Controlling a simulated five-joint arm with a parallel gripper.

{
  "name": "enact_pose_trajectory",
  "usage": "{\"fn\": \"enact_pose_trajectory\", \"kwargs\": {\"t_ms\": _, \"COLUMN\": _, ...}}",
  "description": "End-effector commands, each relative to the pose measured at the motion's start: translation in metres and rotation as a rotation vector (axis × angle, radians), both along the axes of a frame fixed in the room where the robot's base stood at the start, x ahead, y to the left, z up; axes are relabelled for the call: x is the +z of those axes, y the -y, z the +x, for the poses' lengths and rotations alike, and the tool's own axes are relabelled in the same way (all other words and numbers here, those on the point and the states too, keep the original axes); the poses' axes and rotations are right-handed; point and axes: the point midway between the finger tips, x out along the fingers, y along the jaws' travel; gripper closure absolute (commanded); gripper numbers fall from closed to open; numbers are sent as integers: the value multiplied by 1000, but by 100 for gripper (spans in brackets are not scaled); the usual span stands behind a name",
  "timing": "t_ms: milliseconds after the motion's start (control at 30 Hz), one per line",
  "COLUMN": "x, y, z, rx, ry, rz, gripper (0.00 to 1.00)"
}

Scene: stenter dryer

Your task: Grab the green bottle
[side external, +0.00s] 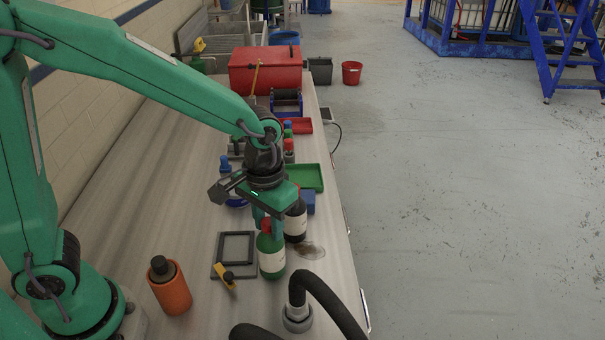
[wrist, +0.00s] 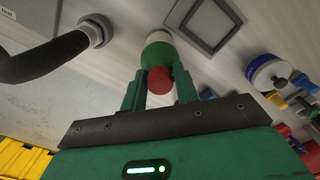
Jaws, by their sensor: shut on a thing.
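The green bottle (side external: 271,257) has a red cap and a white label and stands upright on the bench. My gripper (side external: 268,222) is above it with its fingers pointing down at the bottle's top. In the wrist view the green bottle (wrist: 158,50) shows beyond the red cap, and my gripper (wrist: 160,85) has its two fingers on either side of the cap, shut on the bottle. A dark bottle (side external: 296,222) with a white label stands just behind it, close by.
An orange bottle (side external: 169,286) stands at the left. A dark square frame (side external: 235,252) and a yellow-handled tool (side external: 228,280) lie left of the green bottle. A black hose (side external: 325,300) with a grey end stands in front. Green tray (side external: 306,177) and red toolbox (side external: 264,72) are farther back.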

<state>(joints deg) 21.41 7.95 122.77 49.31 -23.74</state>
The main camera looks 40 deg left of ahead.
Motion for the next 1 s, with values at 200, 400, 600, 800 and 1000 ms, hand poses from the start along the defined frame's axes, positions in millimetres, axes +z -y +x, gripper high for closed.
{"fn": "enact_pose_trajectory", "kwargs": {"t_ms": 200, "x": 20, "y": 0, "z": 1, "rx": 0, "ry": 5, "rz": -2, "gripper": 100}}
{"fn": "enact_pose_trajectory", "kwargs": {"t_ms": 400, "x": 44, "y": 7, "z": -8, "rx": -6, "ry": 3, "rz": -2, "gripper": 100}}
{"fn": "enact_pose_trajectory", "kwargs": {"t_ms": 600, "x": 64, "y": 28, "z": -35, "rx": -7, "ry": 5, "rz": -3, "gripper": 100}}
{"fn": "enact_pose_trajectory", "kwargs": {"t_ms": 800, "x": 83, "y": 48, "z": -61, "rx": -6, "ry": 4, "rz": -3, "gripper": 100}}
{"fn": "enact_pose_trajectory", "kwargs": {"t_ms": 1000, "x": 97, "y": 62, "z": -80, "rx": -4, "ry": 3, "rz": -2, "gripper": 100}}
